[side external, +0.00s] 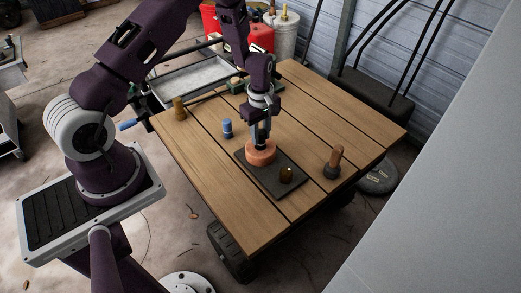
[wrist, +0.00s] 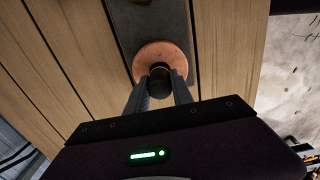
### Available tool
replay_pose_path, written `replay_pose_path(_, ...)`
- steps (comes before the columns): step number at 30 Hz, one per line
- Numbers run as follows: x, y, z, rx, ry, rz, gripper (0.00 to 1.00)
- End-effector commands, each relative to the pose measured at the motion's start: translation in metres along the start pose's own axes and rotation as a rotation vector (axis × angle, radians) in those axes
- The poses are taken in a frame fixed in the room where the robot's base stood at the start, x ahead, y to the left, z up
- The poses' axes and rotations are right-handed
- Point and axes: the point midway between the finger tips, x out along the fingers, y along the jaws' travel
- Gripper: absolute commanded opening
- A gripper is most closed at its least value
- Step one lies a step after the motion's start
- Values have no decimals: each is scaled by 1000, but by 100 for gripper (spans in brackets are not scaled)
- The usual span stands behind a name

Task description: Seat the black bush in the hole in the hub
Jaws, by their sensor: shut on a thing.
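The hub is a round, copper-orange disc (side external: 261,154) on a dark plate. It also shows in the wrist view (wrist: 148,54). My gripper (side external: 260,143) points down over the hub. In the wrist view its two fingers (wrist: 160,78) are shut on the black bush (wrist: 160,74), a small dark cylinder over the near part of the hub. The hole is not visible; the bush and fingers cover part of the hub. I cannot tell whether the bush is above the hole or partly in it. In the side view the fingers hide the bush.
The dark plate (side external: 292,185) lies on a wooden-slat table (side external: 215,190). A small dark brown-gold piece (side external: 286,175) stands on it. Around it stand a blue piece (side external: 227,128), a brass cylinder (side external: 179,109) and a wooden-handled tool (side external: 335,161). The table's right side is mostly clear.

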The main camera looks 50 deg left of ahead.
Motion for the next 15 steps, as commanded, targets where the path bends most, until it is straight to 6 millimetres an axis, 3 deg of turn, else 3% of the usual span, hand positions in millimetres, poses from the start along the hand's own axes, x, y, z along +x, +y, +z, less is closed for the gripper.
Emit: replay_pose_path(15,6,0,0,0,0,-1,0)
